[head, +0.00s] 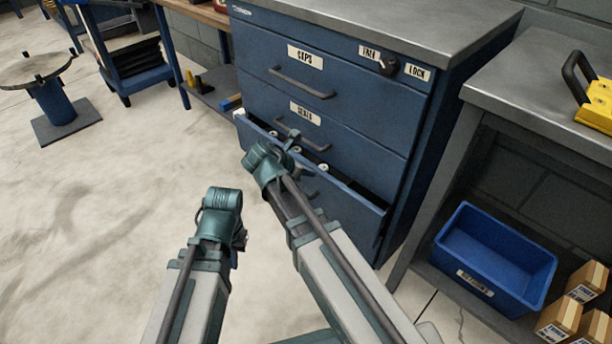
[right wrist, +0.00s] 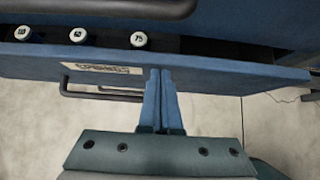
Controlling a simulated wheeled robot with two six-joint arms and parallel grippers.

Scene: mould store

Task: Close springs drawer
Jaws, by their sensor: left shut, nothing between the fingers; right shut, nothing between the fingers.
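The springs drawer (head: 356,222) is the third one down in the blue cabinet and stands partly pulled out. Its front also shows in the right wrist view (right wrist: 220,70), with a label, a dark bar handle (right wrist: 85,94) and several round white-topped pieces (right wrist: 138,40) inside. My right gripper (right wrist: 160,72) is shut and empty, its fingertips at the drawer front beside the label. I cannot tell whether they touch it. In the head view my right arm covers part of the drawer. My left gripper (head: 239,242) is shut, low left of the drawer, mostly hidden by its wrist.
Above, the caps drawer (head: 350,102) and seals drawer (head: 370,140) are shut. A dark knob (head: 388,65) sits between two labels, one reading LOCK. A blue bin (head: 480,282) and cardboard boxes (head: 558,318) stand on the shelf at right. Floor at left is open.

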